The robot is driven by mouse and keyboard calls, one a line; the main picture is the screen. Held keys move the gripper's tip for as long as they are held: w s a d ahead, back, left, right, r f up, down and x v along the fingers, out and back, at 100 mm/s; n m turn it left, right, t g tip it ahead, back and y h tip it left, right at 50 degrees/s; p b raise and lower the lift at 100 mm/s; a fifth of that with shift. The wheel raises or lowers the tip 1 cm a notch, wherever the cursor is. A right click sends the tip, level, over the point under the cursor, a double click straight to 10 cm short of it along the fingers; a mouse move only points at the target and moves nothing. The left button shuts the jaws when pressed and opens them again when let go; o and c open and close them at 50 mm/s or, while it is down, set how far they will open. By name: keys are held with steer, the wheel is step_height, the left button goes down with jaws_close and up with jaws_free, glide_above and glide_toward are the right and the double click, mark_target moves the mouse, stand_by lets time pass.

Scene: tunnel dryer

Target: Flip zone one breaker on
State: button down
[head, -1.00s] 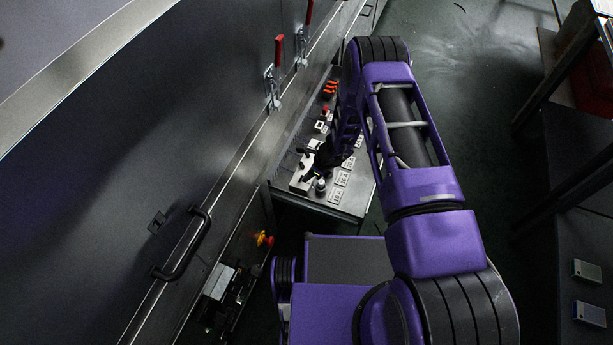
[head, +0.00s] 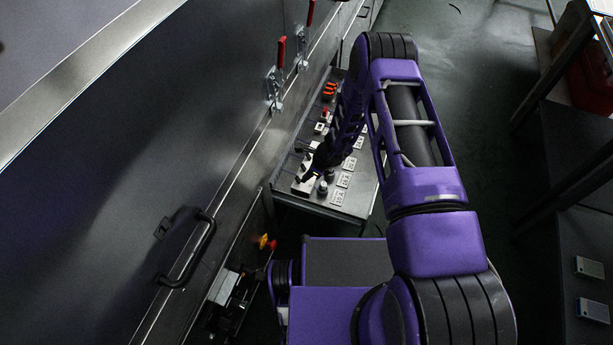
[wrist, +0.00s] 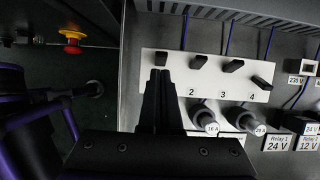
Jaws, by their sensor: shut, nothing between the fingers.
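A white breaker strip (wrist: 205,82) with several black levers lies on the panel in the wrist view; the printed numbers 2, 3 and 4 show. The leftmost lever, the zone one breaker (wrist: 161,58), stands just beyond my fingertips; its number is hidden behind my gripper. The other levers (wrist: 199,61) sit to the right at differing angles. My gripper (wrist: 160,72) is shut and empty, its tips over the strip just below the leftmost lever. I cannot tell whether they touch it. In the head view my gripper (head: 314,172) is dark and low over the strip's near end (head: 302,187).
A red and yellow knob (wrist: 72,38) is off to the left. The dryer wall (head: 150,150) with a black handle (head: 190,250) rises left of the panel.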

steer(key=shift+r+p, duration=0.3)
steer(key=shift+r, duration=0.5)
steer(key=shift+d+r, duration=0.1)
steer(key=shift+r, duration=0.15)
steer(key=p+v, duration=0.3)
steer(key=v, duration=1.3)
steer(key=shift+r, duration=0.4)
steer(key=shift+d, duration=0.1)
